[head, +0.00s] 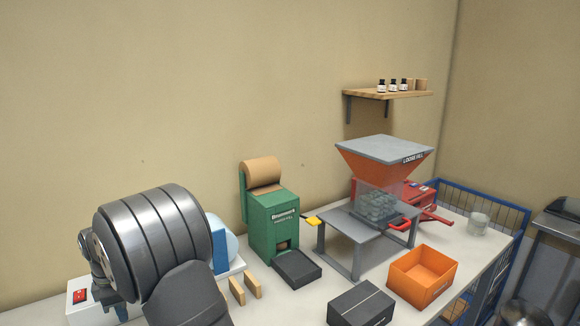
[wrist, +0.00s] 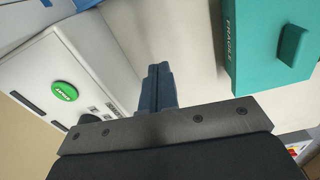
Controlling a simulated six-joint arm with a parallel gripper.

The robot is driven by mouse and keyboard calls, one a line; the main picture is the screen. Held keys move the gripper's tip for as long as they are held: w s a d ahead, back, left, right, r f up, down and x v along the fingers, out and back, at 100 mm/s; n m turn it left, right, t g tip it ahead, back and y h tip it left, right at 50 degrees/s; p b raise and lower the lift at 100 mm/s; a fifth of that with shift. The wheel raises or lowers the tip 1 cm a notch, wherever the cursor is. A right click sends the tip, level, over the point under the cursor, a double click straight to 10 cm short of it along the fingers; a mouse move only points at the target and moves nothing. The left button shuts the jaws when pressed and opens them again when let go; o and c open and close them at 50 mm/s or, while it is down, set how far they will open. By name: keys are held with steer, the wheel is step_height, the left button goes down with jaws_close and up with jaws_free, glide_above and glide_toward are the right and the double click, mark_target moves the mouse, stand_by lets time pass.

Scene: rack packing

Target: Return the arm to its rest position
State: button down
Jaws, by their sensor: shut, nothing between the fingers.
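My gripper (wrist: 158,85) shows in the wrist view with its two blue-grey fingers pressed together, shut and empty. It is over a pale work surface (wrist: 202,60), between a white machine with a green button (wrist: 62,90) on the left and a teal box marked FRAGILE (wrist: 265,45) on the right.
An orange bin (head: 422,277) and a dark box (head: 360,305) stand at the front of the bench. A green paper dispenser (head: 273,228) and an orange loose-fill hopper (head: 385,165) stand behind. A blue wire cage (head: 490,212) borders the right end.

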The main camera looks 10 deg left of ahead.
steer(key=c, duration=1.1)
jaws_free()
steer(key=o, duration=0.4)
steer(key=shift+d+r, duration=0.1)
steer(key=shift+r, duration=0.05)
steer(key=o, duration=0.7)
steer(key=shift+w+d+r+m, duration=0.2)
steer(key=shift+d+r+m, duration=0.5)
steer(key=shift+d+r, duration=0.35)
steer(key=shift+c, duration=0.2)
steer(key=shift+o, duration=0.2)
steer(key=d+r+m, duration=0.7)
steer(key=d+r, duration=0.3)
steer(key=d, duration=0.1)
steer(key=shift+s+r, duration=0.35)
steer(key=s+d+r+m, duration=0.2)
steer(key=d+r+m, duration=0.2)
steer(key=d, duration=0.3)
steer(key=s+d+r+m, duration=0.3)
steer(key=d+r+m, duration=0.1)
steer(key=d, duration=0.2)
step_height(320, 180, down, 10)
steer(key=shift+d+f, duration=0.2)
steer(key=shift+d, duration=0.2)
steer(key=shift+r, duration=0.1)
